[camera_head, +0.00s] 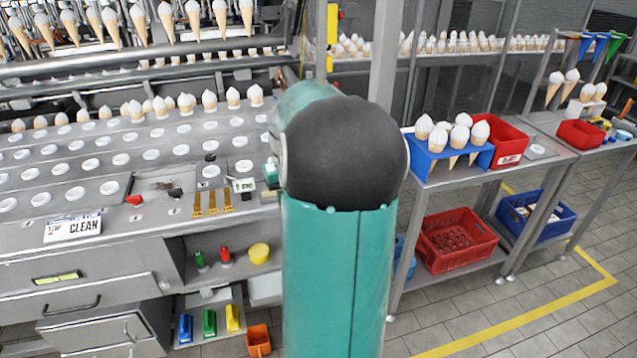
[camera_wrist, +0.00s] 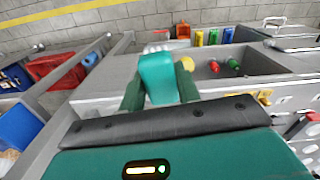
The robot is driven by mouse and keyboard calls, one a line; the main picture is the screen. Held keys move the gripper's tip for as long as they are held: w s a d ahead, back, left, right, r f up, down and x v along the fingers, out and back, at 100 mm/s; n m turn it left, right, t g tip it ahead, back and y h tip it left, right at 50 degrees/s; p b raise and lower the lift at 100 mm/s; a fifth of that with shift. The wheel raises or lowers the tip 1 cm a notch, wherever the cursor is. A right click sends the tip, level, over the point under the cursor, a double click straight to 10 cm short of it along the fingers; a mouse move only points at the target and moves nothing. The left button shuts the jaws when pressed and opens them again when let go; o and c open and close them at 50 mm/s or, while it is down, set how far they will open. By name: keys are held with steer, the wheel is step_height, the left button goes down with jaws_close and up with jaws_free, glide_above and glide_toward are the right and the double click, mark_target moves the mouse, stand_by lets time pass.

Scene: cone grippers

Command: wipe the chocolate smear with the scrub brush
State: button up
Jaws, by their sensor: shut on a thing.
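The scrub brush (camera_wrist: 158,78) is a teal block-like thing with a pale part at its far end in the wrist view. My gripper (camera_wrist: 160,82) is shut on it, with one dark green finger on each side. In the head view my arm hides most of the gripper; only a small teal and white part shows at the arm's left edge. The chocolate smear looks to be the dark brown marks (camera_head: 158,185) on a grey recessed patch of the worktop, left of my arm. It is small and partly unclear. The brush is apart from it.
Red (camera_head: 134,200) and black small pieces lie by the patch. Brass-coloured strips (camera_head: 212,202) and a CLEAN sign (camera_head: 72,228) are on the counter. Rows of cones stand behind. A blue cone rack (camera_head: 447,150) and red bin (camera_head: 500,140) are at right.

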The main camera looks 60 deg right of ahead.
steer(key=w+a+f+n, duration=0.2)
steer(key=w+a+f, duration=0.4)
steer(key=w+a, duration=0.3)
steer(key=w+a+f+n, duration=0.3)
steer(key=w+a+f, duration=0.3)
steer(key=a, duration=1.1)
steer(key=w+a+f+n, duration=0.2)
steer(key=w+a+f, duration=0.4)
steer(key=w+a, duration=0.7)
steer(key=shift+w+a+f+n, duration=0.3)
steer(key=shift+w+a+f, duration=0.05)
steer(key=shift+w+f, duration=0.1)
